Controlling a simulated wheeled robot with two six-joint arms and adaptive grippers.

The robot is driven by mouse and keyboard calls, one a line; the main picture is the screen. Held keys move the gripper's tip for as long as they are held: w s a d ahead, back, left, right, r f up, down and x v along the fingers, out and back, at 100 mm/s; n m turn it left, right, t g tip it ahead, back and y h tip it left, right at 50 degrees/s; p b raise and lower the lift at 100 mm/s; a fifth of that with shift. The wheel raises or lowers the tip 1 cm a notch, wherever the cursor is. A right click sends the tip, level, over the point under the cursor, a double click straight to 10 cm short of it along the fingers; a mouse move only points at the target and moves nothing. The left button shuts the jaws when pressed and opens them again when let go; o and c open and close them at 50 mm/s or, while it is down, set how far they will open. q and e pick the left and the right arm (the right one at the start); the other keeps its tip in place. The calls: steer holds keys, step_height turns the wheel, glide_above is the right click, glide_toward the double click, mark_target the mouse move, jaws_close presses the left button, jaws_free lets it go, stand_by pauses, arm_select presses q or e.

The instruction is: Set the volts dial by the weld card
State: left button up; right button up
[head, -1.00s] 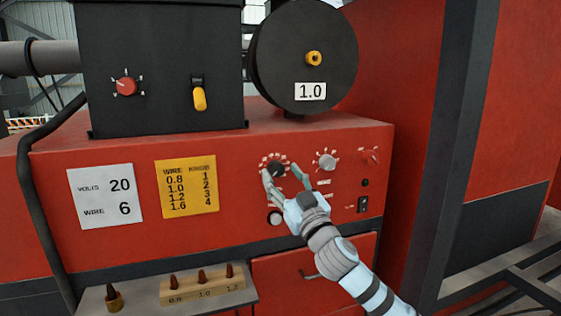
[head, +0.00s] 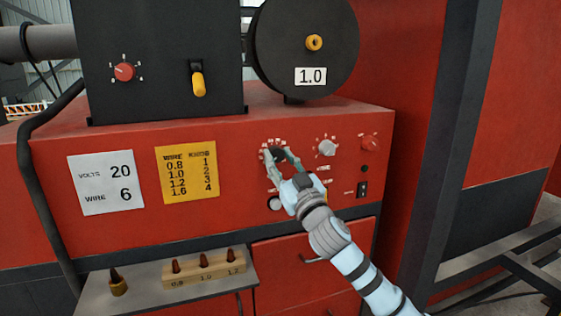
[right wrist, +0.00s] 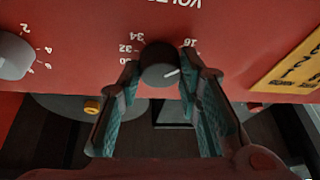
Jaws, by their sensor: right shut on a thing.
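The black volts dial (head: 274,155) is on the red front panel. It also shows in the right wrist view (right wrist: 159,65), where its white pointer line points right and the scale is upside down, with 34, 32 and 16 readable. My right gripper (head: 278,158) reaches it from below right. Its two fingers (right wrist: 160,80) are on either side of the dial, shut on it. The white weld card (head: 105,182), on the panel's left, reads VOLTS 20 and WIRE 6. My left gripper is not in view.
A yellow wire-and-knob card (head: 187,174) is right of the weld card. A grey knob (head: 326,148), a red knob (head: 370,142) and a black switch (head: 362,189) are right of the dial. A shelf (head: 142,289) with a wooden tip block (head: 205,270) juts out below.

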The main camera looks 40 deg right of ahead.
steer(key=m+h+b, duration=0.1)
steer(key=m+b, duration=0.1)
steer(key=m, duration=0.1)
steer(key=m+g+h+b, duration=0.1)
steer(key=m+h+b, duration=0.1)
steer(key=m+b, duration=0.1)
steer(key=m+h+b, duration=0.2)
steer(key=m+b, duration=0.1)
steer(key=shift+a+f+m+g, duration=0.2)
steer(key=shift+f+m+g, duration=0.1)
steer(key=shift+m, duration=0.1)
steer(key=m+b, duration=0.1)
steer(key=m+g+h+b, duration=0.1)
steer(key=m, duration=0.1)
steer(key=shift+a+r+m, duration=0.1)
steer(key=shift+r+m, duration=0.05)
steer(key=shift+m, duration=0.15)
steer(key=shift+w+r+m+g+h+b, duration=0.15)
steer(key=shift+m+g+h+b, duration=0.6)
steer(key=shift+m, duration=0.95)
steer(key=shift+r, duration=0.1)
steer(key=o, duration=1.1)
steer(key=shift+o, duration=0.2)
